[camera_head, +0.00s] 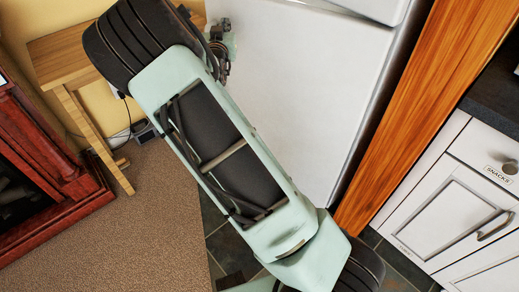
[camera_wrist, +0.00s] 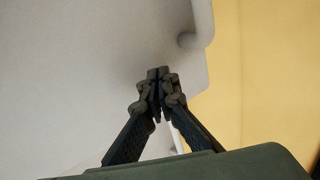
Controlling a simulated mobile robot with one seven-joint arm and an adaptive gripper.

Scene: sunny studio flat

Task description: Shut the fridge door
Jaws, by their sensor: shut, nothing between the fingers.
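The white fridge door (camera_head: 300,90) fills the upper middle of the head view, behind my arm. Its pale surface (camera_wrist: 80,70) also fills the left of the wrist view, with a rounded edge and a small knob-like bulge toward the upper right. I cannot tell whether the door stands ajar. My gripper (camera_wrist: 158,74) is shut and empty, its fingertips together in front of the pale surface. Whether they touch it is unclear.
A wooden side table (camera_head: 62,50) stands left of the fridge, with a red-brown cabinet (camera_head: 45,165) nearer. Carpet (camera_head: 150,230) lies at lower left. A yellow wall (camera_wrist: 265,80) shows in the wrist view.

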